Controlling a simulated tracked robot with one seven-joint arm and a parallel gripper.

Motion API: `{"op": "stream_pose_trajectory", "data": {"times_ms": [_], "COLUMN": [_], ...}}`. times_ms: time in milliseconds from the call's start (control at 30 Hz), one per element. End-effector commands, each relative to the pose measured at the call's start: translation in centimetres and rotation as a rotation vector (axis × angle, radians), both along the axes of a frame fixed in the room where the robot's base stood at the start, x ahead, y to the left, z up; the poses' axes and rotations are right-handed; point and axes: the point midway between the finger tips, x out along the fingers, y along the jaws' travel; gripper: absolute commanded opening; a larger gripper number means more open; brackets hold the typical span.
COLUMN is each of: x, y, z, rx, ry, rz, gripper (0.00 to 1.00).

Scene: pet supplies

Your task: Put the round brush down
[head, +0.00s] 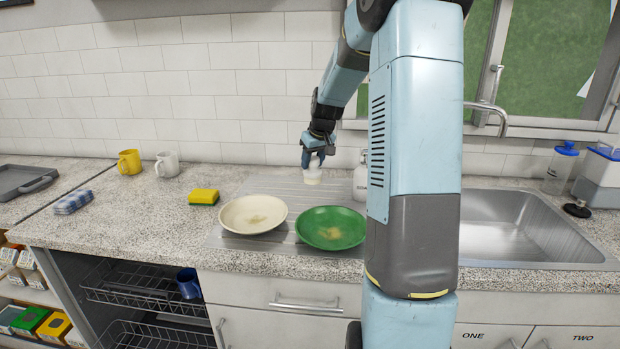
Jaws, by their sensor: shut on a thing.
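My gripper (315,163) is in the middle of the head view, pointing down. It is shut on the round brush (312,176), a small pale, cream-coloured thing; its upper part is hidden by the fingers. The brush hangs upright behind the cream plate and the green plate, over the back of the ribbed draining area (262,184). I cannot tell whether its lower end touches the surface.
A cream plate (253,214) and a green plate (330,228) stand in front. A soap bottle (361,178) is close right of the brush. The sink (520,225) is right, partly behind my arm.

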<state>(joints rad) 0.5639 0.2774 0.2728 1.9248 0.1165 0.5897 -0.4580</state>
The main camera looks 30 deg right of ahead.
Motion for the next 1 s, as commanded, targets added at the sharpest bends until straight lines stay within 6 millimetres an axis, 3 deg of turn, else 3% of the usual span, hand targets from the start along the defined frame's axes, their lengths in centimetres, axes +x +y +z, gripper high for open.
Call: {"op": "stream_pose_trajectory", "data": {"times_ms": [100,300,567,800,1000], "x": [1.4,3.0,3.8,3.7,3.7], "y": [-0.3,-0.7,-0.9,-0.9,-0.9], "z": [-1.9,-3.7,-4.8,-7.6,-7.7], "rx": [0.002,0.001,0.001,0.0,0.0], "ry": [0.003,0.0,0.001,0.0,0.0], "rz": [0.002,-0.001,0.0,0.0,0.0], "gripper": [0.15,0.15,0.15,0.15,0.15]}}
